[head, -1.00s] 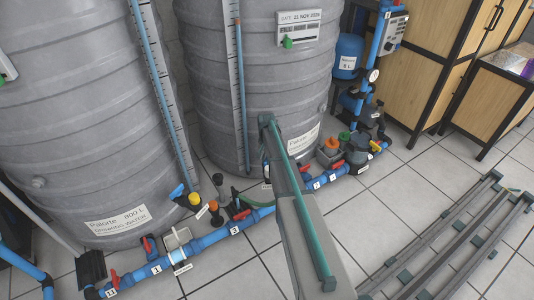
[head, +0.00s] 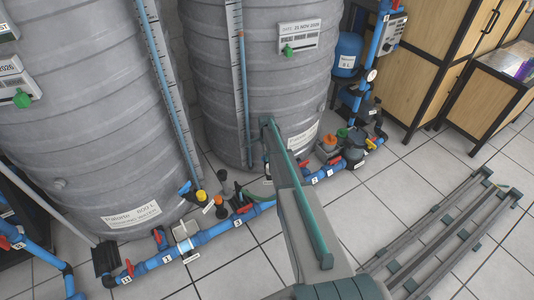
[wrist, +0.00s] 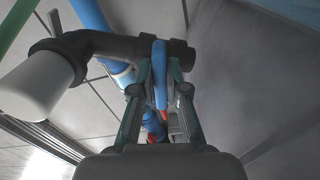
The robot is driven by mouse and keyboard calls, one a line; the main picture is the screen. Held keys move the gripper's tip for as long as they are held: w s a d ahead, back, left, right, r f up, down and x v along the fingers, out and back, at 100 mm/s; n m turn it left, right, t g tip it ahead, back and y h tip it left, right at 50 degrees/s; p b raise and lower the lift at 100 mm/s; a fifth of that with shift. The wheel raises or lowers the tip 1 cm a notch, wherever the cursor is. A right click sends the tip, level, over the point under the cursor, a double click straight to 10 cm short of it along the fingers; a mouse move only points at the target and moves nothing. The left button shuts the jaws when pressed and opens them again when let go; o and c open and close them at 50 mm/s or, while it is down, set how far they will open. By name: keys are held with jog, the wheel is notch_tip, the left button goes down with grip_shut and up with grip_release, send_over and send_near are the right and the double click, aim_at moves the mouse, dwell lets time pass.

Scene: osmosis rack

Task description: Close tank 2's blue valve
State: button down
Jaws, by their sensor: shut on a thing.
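In the wrist view a blue valve handle (wrist: 160,72) stands between the two fingers of my gripper (wrist: 161,92), which is shut on it. The handle sits against a dark pipe fitting (wrist: 120,46) with a white cylindrical end at its left. In the head view my arm reaches down in front of the right-hand tank (head: 215,60). My gripper and the handle it holds are hidden behind the arm there. Another blue handle (head: 184,187) shows at the foot of the left-hand tank (head: 85,100). I cannot read a tank number.
A blue pipe line (head: 215,231) with red handles runs along the floor before the tanks. A pump and several fittings (head: 340,145) stand right of my arm. A metal frame (head: 440,235) lies on the tiles at right. Wooden cabinets (head: 455,60) stand behind.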

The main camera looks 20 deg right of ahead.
jog(key=shift+w+m+p, duration=0.1)
jog(key=shift+m+p, duration=0.6)
jog(key=shift+m, duration=0.6)
jog(key=c, duration=1.2)
grip_release()
notch_tip(320, 180, up, 12)
